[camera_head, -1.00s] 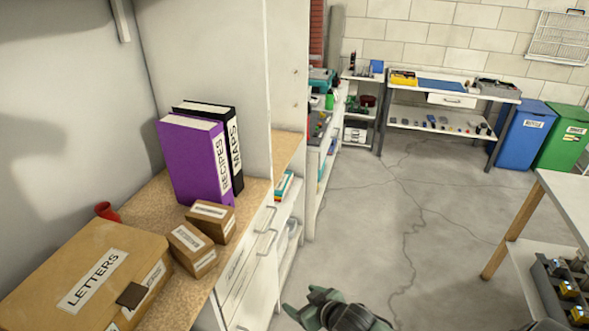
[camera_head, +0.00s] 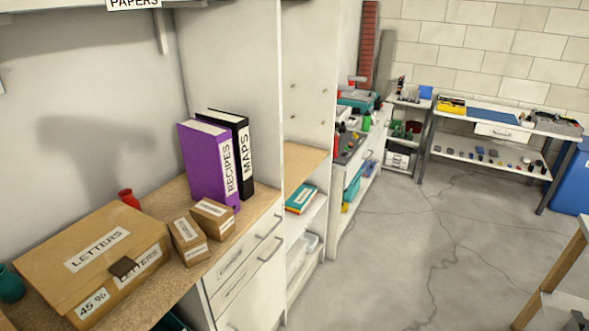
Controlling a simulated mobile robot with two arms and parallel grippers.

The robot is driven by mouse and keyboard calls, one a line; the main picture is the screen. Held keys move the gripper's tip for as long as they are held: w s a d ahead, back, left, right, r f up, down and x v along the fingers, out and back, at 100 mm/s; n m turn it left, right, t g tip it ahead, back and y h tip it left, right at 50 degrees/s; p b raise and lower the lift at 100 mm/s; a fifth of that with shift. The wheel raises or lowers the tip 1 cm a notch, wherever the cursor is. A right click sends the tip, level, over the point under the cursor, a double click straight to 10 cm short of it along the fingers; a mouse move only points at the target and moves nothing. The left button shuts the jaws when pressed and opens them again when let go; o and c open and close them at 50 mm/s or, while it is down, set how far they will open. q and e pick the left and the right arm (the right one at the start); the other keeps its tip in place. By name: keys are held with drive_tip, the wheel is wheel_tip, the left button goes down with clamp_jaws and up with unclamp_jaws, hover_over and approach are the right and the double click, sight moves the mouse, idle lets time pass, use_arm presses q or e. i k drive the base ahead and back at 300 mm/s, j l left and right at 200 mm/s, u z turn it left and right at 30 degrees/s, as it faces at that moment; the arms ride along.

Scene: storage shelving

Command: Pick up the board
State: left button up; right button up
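No flat board can be made out with certainty. A tall narrow red piece (camera_head: 368,42) stands upright at the far end of the shelving, and a tall grey plank-like piece (camera_head: 384,62) leans beside it against the brick wall. Either could be a board, but I cannot tell at this distance. Neither of my grippers is in view, and both tall pieces are well away across the room, their lower parts hidden behind items on the shelving.
At left, a counter (camera_head: 160,208) holds a letters box (camera_head: 95,250), small cartons (camera_head: 188,240), a purple binder (camera_head: 208,165) and a black binder (camera_head: 243,155). A workbench (camera_head: 490,128) stands at the back. The concrete floor (camera_head: 400,260) is open; a table (camera_head: 560,270) edges in at right.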

sight(300, 161)
drive_tip(key=i+l+u, duration=0.2)
drive_tip(key=i+l, duration=0.2)
drive_tip(key=l, duration=0.25)
drive_tip(key=i+l+u, duration=0.2)
drive_tip(key=i+l, duration=0.15)
drive_tip(key=l, duration=0.3)
drive_tip(key=i+l+u, duration=0.1)
drive_tip(key=l, duration=0.3)
drive_tip(key=i+l, duration=0.2)
drive_tip(key=l, duration=0.15)
drive_tip(key=i+l+u, duration=0.15)
drive_tip(key=l, duration=0.3)
drive_tip(key=i+l+u, duration=0.2)
drive_tip(key=l, duration=0.3)
drive_tip(key=i+l+u, duration=0.15)
drive_tip(key=l, duration=0.35)
drive_tip(key=i+l+u, duration=0.15)
drive_tip(key=l, duration=0.35)
drive_tip(key=i+l+u, duration=0.15)
drive_tip(key=l, duration=0.4)
drive_tip(key=l+u, duration=0.2)
drive_tip(key=l, duration=0.35)
